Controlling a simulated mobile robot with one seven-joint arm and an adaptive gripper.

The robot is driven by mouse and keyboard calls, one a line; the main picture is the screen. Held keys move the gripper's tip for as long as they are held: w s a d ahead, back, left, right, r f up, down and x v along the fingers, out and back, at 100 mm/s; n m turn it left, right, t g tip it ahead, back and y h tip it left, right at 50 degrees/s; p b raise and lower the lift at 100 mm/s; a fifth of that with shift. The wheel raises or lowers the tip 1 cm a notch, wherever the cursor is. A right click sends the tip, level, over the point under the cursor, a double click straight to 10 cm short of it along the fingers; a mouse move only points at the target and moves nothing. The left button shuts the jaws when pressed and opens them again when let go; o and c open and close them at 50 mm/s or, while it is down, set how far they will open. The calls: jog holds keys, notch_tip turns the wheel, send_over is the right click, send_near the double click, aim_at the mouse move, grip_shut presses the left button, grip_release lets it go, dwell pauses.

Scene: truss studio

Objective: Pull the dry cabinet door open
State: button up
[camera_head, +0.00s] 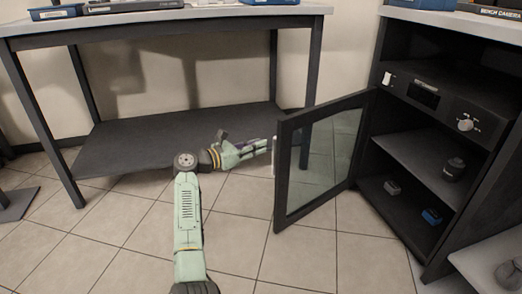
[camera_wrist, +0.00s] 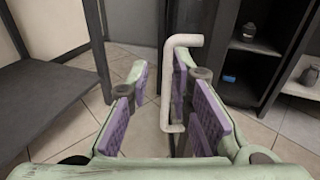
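The dry cabinet (camera_head: 440,130) stands at the right with its glass door (camera_head: 282,180) swung wide open to the left. The door is dark-framed, and its pale bar handle (camera_head: 274,157) is at the free edge. In the wrist view the handle (camera_wrist: 182,42) is a bent white bar between my purple-padded fingers. My gripper (camera_head: 266,148) is beside the door's free edge. In the wrist view my gripper (camera_wrist: 160,105) is open, with a clear gap between the left finger and the handle. The handle lies close to the right finger; whether they touch I cannot tell.
Inside the cabinet are shelves with small dark items and a blue item (camera_head: 431,216), below a control panel with a knob (camera_head: 465,125). A dark table with a low shelf (camera_head: 150,150) stands behind my arm. The tiled floor (camera_head: 330,265) in front of the door is clear.

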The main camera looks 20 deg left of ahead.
jog(key=a+b, duration=0.2)
jog(key=shift+s+a, duration=0.15)
jog(key=shift+a, duration=0.2)
